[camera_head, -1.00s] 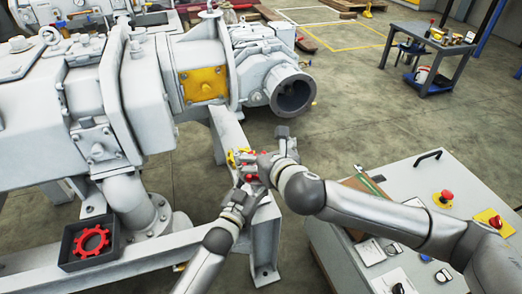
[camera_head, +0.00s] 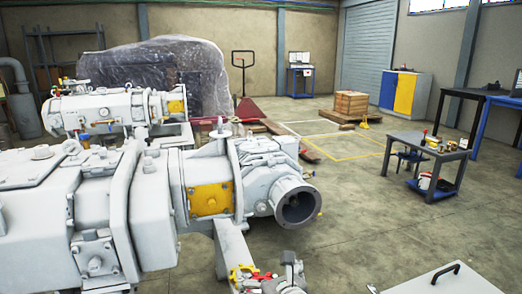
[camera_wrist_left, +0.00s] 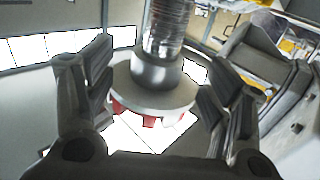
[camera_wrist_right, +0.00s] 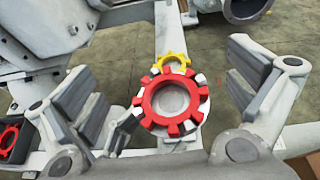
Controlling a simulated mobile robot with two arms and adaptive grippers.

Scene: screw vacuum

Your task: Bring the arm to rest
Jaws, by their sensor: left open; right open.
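My right gripper (camera_wrist_right: 163,88) is open in the right wrist view, its fingers spread on either side of a red gear (camera_wrist_right: 148,110) with a grey centre. A yellow gear (camera_wrist_right: 185,62) sits just behind it. Yellow and red parts show at the bottom edge of the head view beside my right gripper (camera_head: 288,278). My left gripper (camera_wrist_left: 155,80) is open in the left wrist view. Its fingers stand apart on both sides of a pale disc (camera_wrist_left: 150,92) with red teeth below and a shiny shaft (camera_wrist_left: 168,30) above. Finger contact is unclear in both wrist views.
A large grey vacuum pump (camera_head: 120,210) with a yellow plate fills the left of the head view. A dark box (camera_wrist_right: 14,140) holds another red gear. A grey control panel (camera_head: 445,278) stands at lower right. Open floor lies towards a tool cart (camera_head: 440,150).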

